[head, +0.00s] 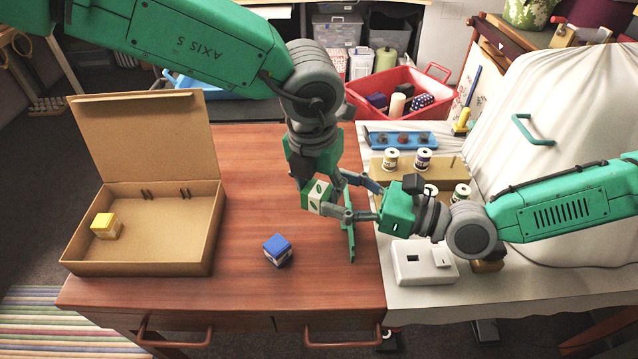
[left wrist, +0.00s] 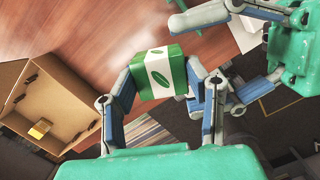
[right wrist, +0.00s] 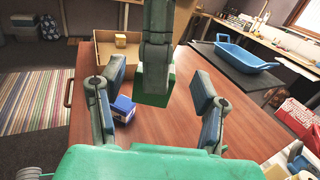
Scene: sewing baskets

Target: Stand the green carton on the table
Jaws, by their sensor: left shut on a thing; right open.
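The green carton (head: 317,195), green and white with a leaf mark, is in my left gripper (head: 322,182) above the table (head: 250,180). In the left wrist view the carton (left wrist: 160,73) sits between the fingers of my left gripper (left wrist: 160,88), which is shut on it. My right gripper (head: 348,198) is open and comes in from the right, close to the carton. In the right wrist view the carton (right wrist: 152,85) shows beyond and between the open fingers of my right gripper (right wrist: 158,95). I cannot tell whether they touch it.
A blue carton (head: 277,250) stands on the table in front. An open cardboard box (head: 150,268) at the left holds a yellow carton (head: 106,226). A white device (head: 420,264) and thread spools (head: 391,158) are on the right.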

